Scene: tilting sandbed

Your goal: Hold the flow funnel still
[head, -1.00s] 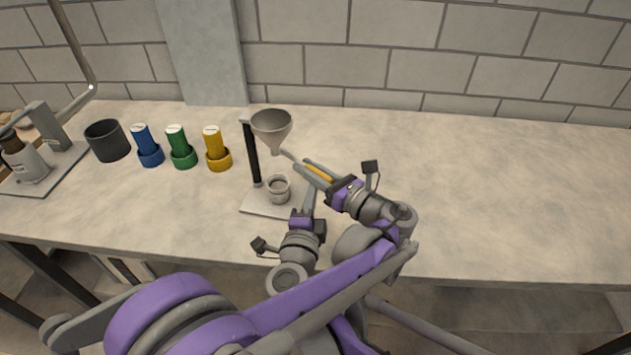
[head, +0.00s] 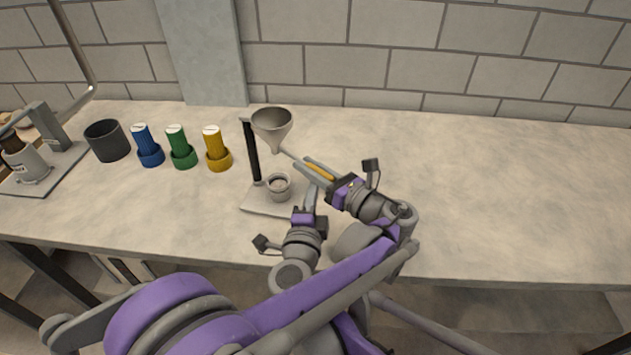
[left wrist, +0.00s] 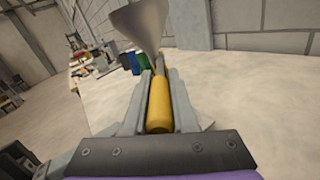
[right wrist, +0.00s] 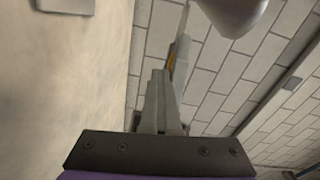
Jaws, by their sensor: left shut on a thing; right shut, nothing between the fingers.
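The grey flow funnel (head: 271,124) sits at the top of a black post (head: 251,152) on a pale base plate (head: 262,203). A small cup (head: 278,187) stands on the plate below it. My left gripper (head: 308,167) is shut on a yellow handle (left wrist: 159,104), whose thin grey shaft points toward the funnel's lower end. I cannot tell whether shaft and funnel touch. My right gripper (head: 312,190) is shut and empty, right of the cup and below the left fingers. In the right wrist view, its closed fingers (right wrist: 158,85) point toward the yellow handle (right wrist: 172,58).
A yellow container (head: 217,150), a green one (head: 181,150) and a blue one (head: 146,147) stand left of the funnel, with a dark pot (head: 107,141) further left. The table's right side is clear.

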